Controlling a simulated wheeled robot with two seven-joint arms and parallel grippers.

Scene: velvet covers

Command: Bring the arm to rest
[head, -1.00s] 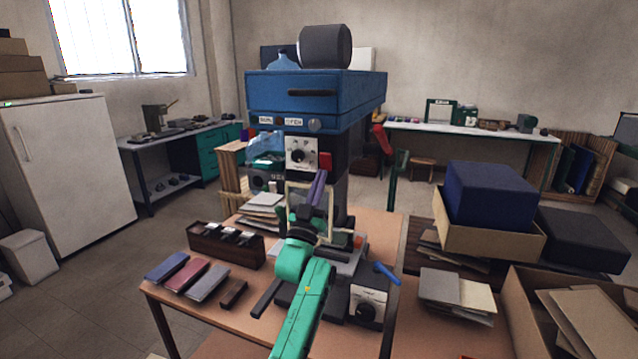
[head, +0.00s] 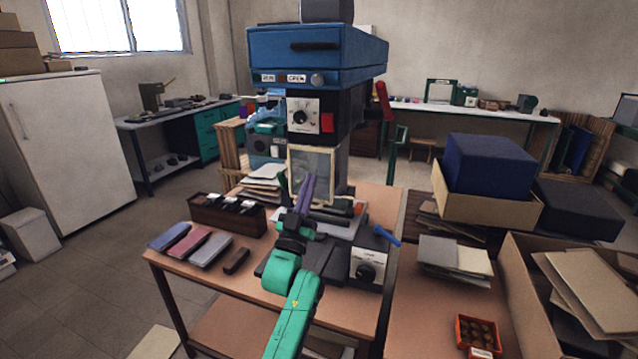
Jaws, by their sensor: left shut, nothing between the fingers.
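My left arm reaches up from the bottom edge as a teal limb. Its left gripper (head: 306,184), with purple fingers, is shut and empty. In the picture it lies in front of the press's cream-framed panel (head: 325,163); I cannot tell the exact gap. The tall blue and black press (head: 318,60) stands behind it on the wooden table (head: 222,277). My right gripper is not in view.
Left of the arm are a dark wooden rack (head: 222,215), several small covered books (head: 190,243) and a small dark block (head: 236,261). To the right are a control box (head: 366,268), stacked sheets (head: 455,258), an orange tray (head: 458,330) and a carton (head: 510,275).

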